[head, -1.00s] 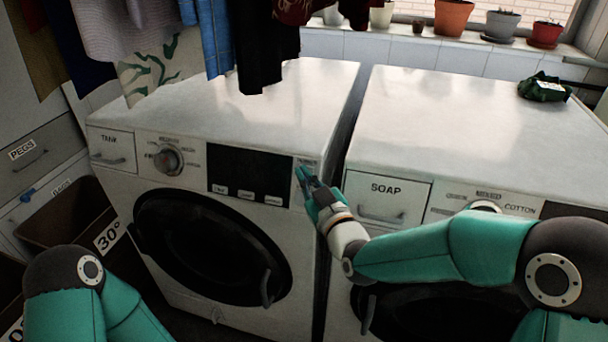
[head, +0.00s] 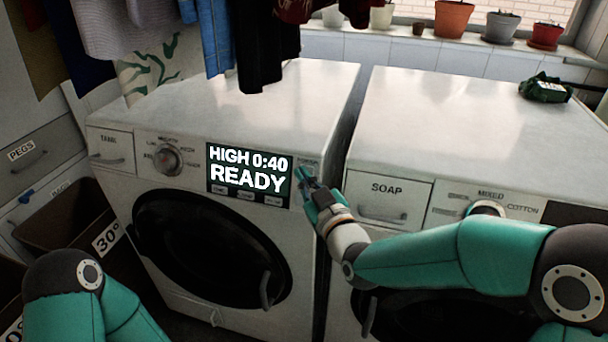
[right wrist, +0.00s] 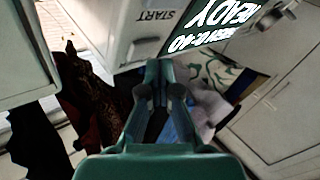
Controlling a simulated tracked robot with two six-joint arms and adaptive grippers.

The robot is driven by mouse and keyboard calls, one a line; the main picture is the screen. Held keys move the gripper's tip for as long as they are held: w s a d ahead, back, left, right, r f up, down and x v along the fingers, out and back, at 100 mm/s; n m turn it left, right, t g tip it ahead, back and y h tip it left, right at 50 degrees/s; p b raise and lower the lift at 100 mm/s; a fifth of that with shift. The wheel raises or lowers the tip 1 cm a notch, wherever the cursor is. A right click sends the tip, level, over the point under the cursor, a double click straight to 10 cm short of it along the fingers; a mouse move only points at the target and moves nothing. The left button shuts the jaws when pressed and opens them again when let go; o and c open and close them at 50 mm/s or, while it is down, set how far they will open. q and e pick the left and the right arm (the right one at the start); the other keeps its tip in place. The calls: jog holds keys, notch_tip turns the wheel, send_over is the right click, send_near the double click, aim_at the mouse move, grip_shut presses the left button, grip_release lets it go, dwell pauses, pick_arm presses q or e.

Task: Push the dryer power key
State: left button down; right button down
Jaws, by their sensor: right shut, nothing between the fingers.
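The dryer (head: 170,225) is the white machine on the left, with a round dark door. Its display (head: 248,172) is lit and reads HIGH 0:40 READY; it also shows upside down in the right wrist view (right wrist: 215,28). A small label that looks like POWER (head: 307,161) sits right of the display. The key by it is hidden or too small to make out. My right gripper (head: 306,176) is shut and empty, its tips at the panel just below that label. I cannot tell whether they touch. Its fingers also show in the right wrist view (right wrist: 160,68). My left gripper is out of view.
A second white machine (head: 470,120) with a SOAP drawer (head: 385,198) stands to the right, across a narrow gap. Clothes (head: 205,35) hang above the dryer. A brown bin (head: 65,215) stands at the left. START lettering (right wrist: 155,15) shows in the right wrist view.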

jog(key=s+a+r, duration=0.1)
jog(key=s+r, duration=0.1)
jog(key=s, duration=0.3)
jog(key=shift+s+a+b, duration=0.25)
jog(key=shift+a+b, duration=0.1)
jog(key=shift+b, duration=0.05)
dwell(0.4)
jog(key=s+d+f+m+g+h+p, duration=0.2)
jog(key=s+d+f+g+p, duration=0.15)
jog(key=f, duration=0.75)
jog(key=s+d+f+m+g+h+p, duration=0.15)
jog(key=d+f+g+p, duration=0.3)
jog(key=f, duration=0.65)
jog(key=s+d+f+m+g+p, duration=0.2)
jog(key=s+f+m+g, duration=0.1)
jog(key=s, duration=0.7)
jog(key=s+d+f+m+g+p, duration=0.1)
jog(key=s+d+f+m+g, duration=0.1)
jog(key=s+f+g, duration=0.3)
jog(key=s+f+m, duration=0.1)
jog(key=s+f, duration=0.2)
jog(key=s, duration=0.2)
jog(key=shift+s+g+p, duration=0.3)
jog(key=shift+s+p, duration=0.1)
